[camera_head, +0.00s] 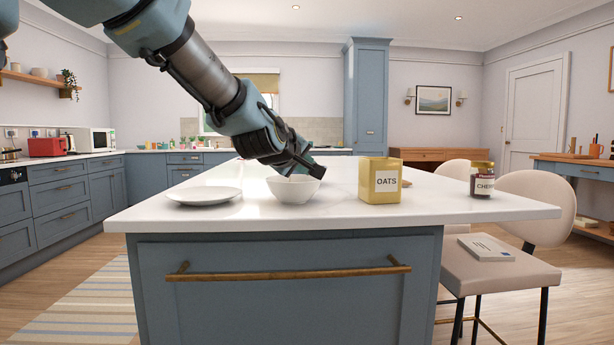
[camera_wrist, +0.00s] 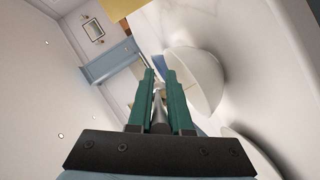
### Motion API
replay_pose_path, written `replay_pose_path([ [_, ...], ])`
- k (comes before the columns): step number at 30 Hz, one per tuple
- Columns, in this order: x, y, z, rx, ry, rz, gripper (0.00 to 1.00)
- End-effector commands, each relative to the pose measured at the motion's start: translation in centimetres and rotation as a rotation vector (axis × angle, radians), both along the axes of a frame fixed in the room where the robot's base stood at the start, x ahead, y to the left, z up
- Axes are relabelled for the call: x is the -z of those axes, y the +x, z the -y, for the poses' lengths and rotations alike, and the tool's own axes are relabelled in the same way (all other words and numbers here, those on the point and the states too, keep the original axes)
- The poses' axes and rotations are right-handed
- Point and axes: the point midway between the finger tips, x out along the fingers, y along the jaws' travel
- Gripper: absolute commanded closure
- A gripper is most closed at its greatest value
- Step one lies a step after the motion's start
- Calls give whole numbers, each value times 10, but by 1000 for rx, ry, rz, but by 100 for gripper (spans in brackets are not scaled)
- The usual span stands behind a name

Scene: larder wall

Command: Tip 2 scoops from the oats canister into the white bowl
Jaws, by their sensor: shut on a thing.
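The oats canister (camera_head: 380,182) is a yellow square tin with a white OATS label, upright on the island. Its yellow edge also shows at the top of the wrist view (camera_wrist: 113,8). The white bowl (camera_head: 293,191) stands left of it, upright. In the wrist view the bowl (camera_wrist: 205,80) lies just right of the fingers. My gripper (camera_head: 306,168) is at the bowl's rim, tilted down to the right. Its green fingers (camera_wrist: 160,85) are shut on a grey handle (camera_wrist: 160,112), seemingly a scoop's. The scoop's far end and the bowl's inside are hidden.
A white plate (camera_head: 204,195) lies left of the bowl. A small brownish thing shows partly behind the canister. The white worktop (camera_head: 430,205) is clear between canister and jar.

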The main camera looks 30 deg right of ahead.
Motion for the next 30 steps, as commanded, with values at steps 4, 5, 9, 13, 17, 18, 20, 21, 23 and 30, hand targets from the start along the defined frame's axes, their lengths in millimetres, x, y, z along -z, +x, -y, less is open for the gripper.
replay_pose_path([
  [4,6,-1,-1,0,-19,14,100],
  [5,8,0,-1,-1,-27,20,100],
  [9,10,0,-1,-2,-66,42,100],
  [13,13,0,-1,0,-101,63,100],
  [17,16,-1,0,1,-136,85,100],
  [18,17,-1,0,1,-146,90,100],
  [20,18,0,0,0,-163,99,100],
  [21,19,-1,0,0,-173,105,100],
  [23,20,-1,0,1,-188,116,100],
  [30,24,0,0,0,-246,149,100],
])
